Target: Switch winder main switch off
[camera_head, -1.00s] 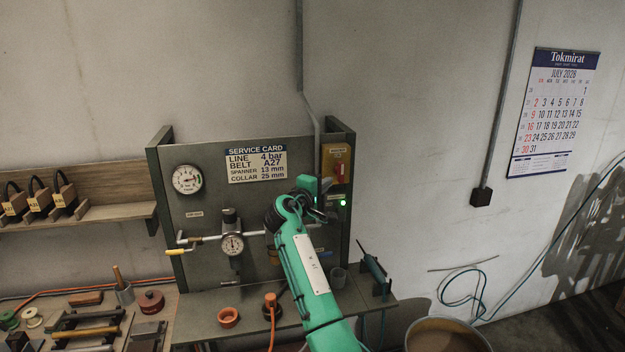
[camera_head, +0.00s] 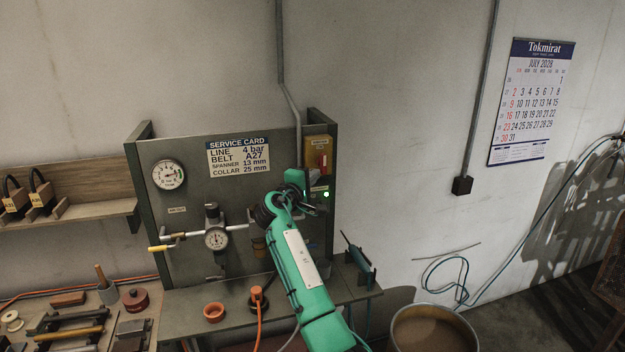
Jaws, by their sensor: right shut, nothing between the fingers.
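The main switch is a yellow-brown box (camera_head: 318,153) with a red handle (camera_head: 323,163), at the upper right of the grey-green panel. A green lamp (camera_head: 326,194) glows below it. My right gripper (camera_head: 318,200) is shut and empty, in front of the panel just below the switch box. It appears apart from the red handle, though the depth between them is hard to judge. My green right arm hides part of the panel's lower right. My left gripper is not in view.
A service card (camera_head: 238,156), a round gauge (camera_head: 168,174) and a regulator gauge with a yellow-handled valve (camera_head: 216,239) are on the panel. A bucket (camera_head: 432,328) stands at the lower right. A tool bench is at the left.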

